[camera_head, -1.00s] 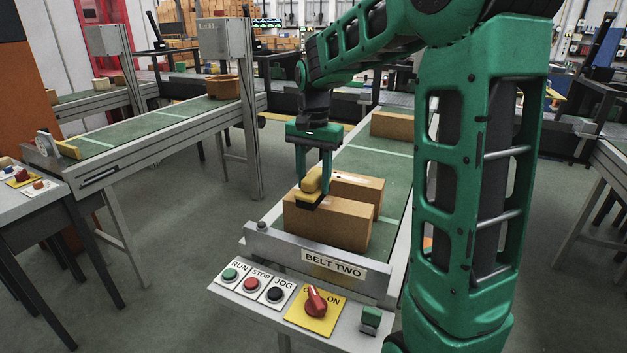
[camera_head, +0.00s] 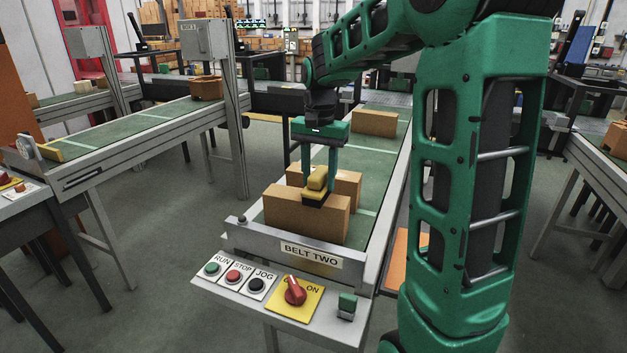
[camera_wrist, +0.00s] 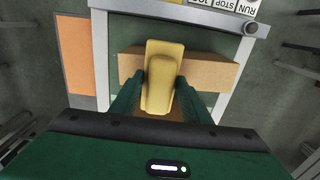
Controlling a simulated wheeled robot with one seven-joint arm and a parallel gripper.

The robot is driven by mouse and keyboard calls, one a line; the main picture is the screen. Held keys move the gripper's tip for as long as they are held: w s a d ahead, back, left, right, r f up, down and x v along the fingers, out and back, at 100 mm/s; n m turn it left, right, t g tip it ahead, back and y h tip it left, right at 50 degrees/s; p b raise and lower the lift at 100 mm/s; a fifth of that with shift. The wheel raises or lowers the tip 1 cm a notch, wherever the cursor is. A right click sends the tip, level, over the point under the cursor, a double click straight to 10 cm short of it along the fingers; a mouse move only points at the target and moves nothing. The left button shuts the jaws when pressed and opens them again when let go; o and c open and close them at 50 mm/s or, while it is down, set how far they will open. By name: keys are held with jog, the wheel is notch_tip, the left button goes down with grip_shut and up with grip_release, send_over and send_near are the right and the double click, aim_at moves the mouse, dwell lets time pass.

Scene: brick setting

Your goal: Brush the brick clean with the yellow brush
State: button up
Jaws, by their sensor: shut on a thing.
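The yellow brush (camera_head: 317,180) has a dark bristle block underneath. My gripper (camera_head: 321,172) is shut on the brush and holds it over the top of the nearest tan brick (camera_head: 303,217). The bristles are at that brick's top face, right of its middle; I cannot tell whether they press on it. In the wrist view the brush (camera_wrist: 160,75) sits between my fingers (camera_wrist: 157,93) and hides part of the brick (camera_wrist: 207,72). A second tan brick (camera_head: 349,187) stands just behind, partly hidden by the brush and gripper.
The bricks are on a green belt (camera_head: 383,170), behind an end plate (camera_head: 279,243) marked BELT TWO. A button panel (camera_head: 247,281) with a red switch (camera_head: 295,291) stands in front. Another brick (camera_head: 375,123) is farther back. A second conveyor (camera_head: 119,137) runs at left.

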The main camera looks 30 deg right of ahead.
jog(key=shift+d+r, duration=0.2)
jog(key=shift+r, duration=3.55)
